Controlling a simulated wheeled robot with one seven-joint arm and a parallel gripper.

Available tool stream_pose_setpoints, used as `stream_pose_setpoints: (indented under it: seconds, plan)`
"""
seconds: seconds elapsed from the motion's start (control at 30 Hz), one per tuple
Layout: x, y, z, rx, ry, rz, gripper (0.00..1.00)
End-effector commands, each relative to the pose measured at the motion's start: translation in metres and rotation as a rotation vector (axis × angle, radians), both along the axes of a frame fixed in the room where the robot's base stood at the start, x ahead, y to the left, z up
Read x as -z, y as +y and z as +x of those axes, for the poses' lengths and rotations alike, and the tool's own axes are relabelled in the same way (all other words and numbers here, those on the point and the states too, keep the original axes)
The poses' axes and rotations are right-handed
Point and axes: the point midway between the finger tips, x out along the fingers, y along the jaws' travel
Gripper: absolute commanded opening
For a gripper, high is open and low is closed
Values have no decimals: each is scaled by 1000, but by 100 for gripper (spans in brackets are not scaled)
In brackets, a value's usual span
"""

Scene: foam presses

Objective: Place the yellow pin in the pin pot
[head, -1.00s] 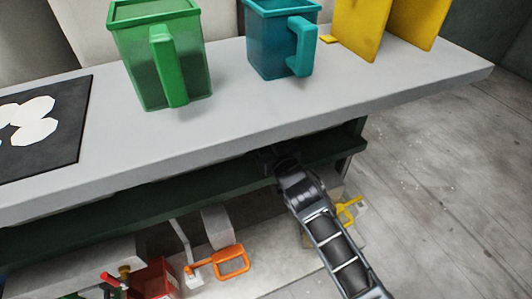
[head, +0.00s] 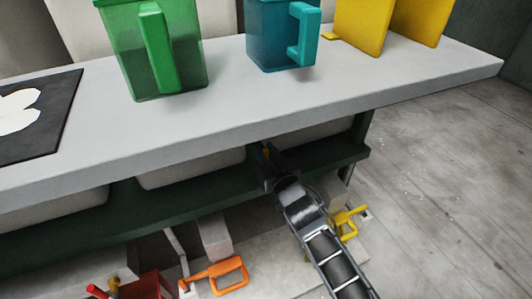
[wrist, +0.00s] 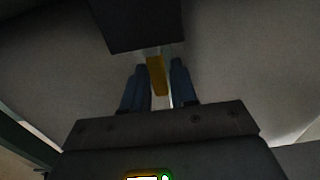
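My gripper (head: 272,168) is at the end of the arm, under the worktop and beside the dark green rail. In the wrist view, its two blue-grey fingers (wrist: 157,85) stand either side of a narrow yellow piece (wrist: 156,75), which looks like the yellow pin. A dark block (wrist: 135,22) lies just beyond it. I cannot tell whether the fingers touch the yellow piece. A small yellow spot (head: 266,152) also shows at the gripper in the head view. I cannot make out which thing is the pin pot.
The grey worktop (head: 300,105) overhangs my gripper. On it stand a green jug (head: 190,75), a teal jug (head: 265,50), yellow panels (head: 365,25) and a black mat (head: 55,110). Below are an orange handle (head: 232,282), a yellow handle (head: 350,220) and a red container (head: 148,286). Bare floor lies right.

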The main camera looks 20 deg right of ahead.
Motion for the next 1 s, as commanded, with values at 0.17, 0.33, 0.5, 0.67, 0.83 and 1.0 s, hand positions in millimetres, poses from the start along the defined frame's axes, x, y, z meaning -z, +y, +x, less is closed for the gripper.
stream_pose_setpoints:
  seconds: [0.17, 0.33, 0.5, 0.67, 0.83, 1.0]
  plan:
    - [0, 0, 0, 0, 0, 0, 45]
    - [0, 0, 0, 0, 0, 0, 46]
    - [-5, 0, 0, 0, 0, -1, 46]
    - [-2, 0, -20, 0, 2, 0, 46]
    - [-2, 0, -55, 1, 3, 0, 46]
    - [-4, -1, -87, 1, 2, 0, 46]
